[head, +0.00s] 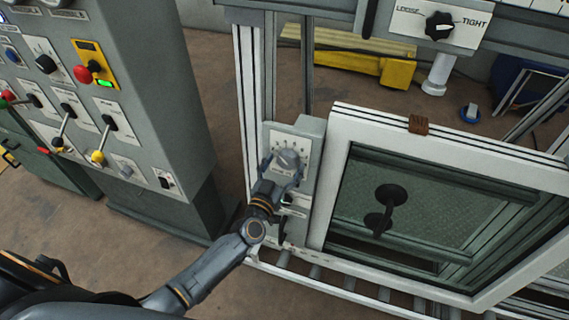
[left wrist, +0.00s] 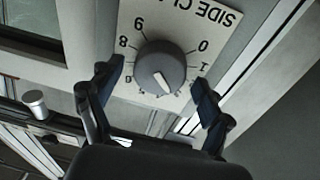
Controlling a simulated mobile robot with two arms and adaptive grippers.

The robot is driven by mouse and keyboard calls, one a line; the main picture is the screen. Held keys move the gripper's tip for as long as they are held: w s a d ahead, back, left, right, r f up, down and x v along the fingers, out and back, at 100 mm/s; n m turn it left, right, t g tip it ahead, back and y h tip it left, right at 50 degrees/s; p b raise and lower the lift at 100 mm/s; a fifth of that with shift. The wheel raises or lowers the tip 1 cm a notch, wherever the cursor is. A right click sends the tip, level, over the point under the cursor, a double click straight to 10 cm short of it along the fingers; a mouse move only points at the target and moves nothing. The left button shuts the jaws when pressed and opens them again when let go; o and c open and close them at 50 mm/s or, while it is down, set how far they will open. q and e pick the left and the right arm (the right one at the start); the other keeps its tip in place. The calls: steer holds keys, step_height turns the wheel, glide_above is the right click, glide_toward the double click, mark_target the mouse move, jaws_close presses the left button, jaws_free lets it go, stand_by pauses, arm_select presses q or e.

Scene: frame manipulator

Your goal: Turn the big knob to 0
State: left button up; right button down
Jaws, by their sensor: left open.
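The big grey knob (head: 288,159) sits on a pale dial plate on the grey control box beside the window frame. In the left wrist view the knob (left wrist: 160,66) appears upside down, with its white mark pointing down in the picture. The dial's 0 (left wrist: 203,45) is at the upper right of the knob, with 9 and 8 at the upper left. My left gripper (head: 281,173) is at the knob. In the left wrist view its open fingers (left wrist: 158,90) stand on either side of the knob, apart from it. The lower dial numbers are partly hidden.
A white window frame (head: 430,131) stands right of the control box. A grey cabinet (head: 155,80) with levers and buttons is at the left. A LOOSE/TIGHT knob (head: 439,25) is at the upper right. Open floor lies between the cabinet and the frame.

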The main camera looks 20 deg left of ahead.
arm_select(q)
steer(key=shift+w, duration=0.1)
steer(key=shift+c, duration=0.4)
steer(key=c, duration=1.1)
steer(key=n, duration=0.5)
steer(key=shift+f+y, duration=0.1)
steer(key=shift+y, duration=0.2)
steer(key=n+y, duration=0.1)
steer(key=n, duration=0.4)
steer(key=shift+b, duration=0.4)
steer(key=n+y, duration=0.1)
steer(key=n, duration=0.4)
steer(key=shift+n+g, duration=0.3)
steer(key=shift+n, duration=2.1)
steer(key=shift+f, duration=0.1)
